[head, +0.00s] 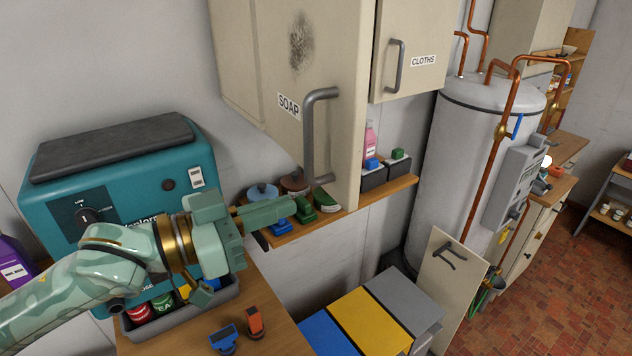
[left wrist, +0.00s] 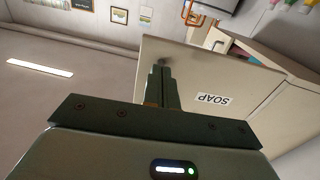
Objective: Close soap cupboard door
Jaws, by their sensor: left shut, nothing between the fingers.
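The soap cupboard door (head: 345,70) is a cream panel with a SOAP label, a dark smudge and a grey bar handle (head: 310,135). It stands swung out from its cupboard (head: 232,60); the inside is hidden in the head view. In the left wrist view the door (left wrist: 205,75) fills the middle, its label upside down, with an opening beside its far edge. My left gripper (head: 288,209) is shut and empty, below and left of the handle. Its fingers (left wrist: 165,78) appear in front of the door face; I cannot tell whether they touch it.
A shelf (head: 385,193) under the cupboards holds brushes and soap bottles. A teal machine (head: 115,185) stands behind my left arm. The cloths cupboard door (head: 415,45) is to the right. Coloured bin lids (head: 370,318) are below, and a white boiler (head: 465,160) stands further right.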

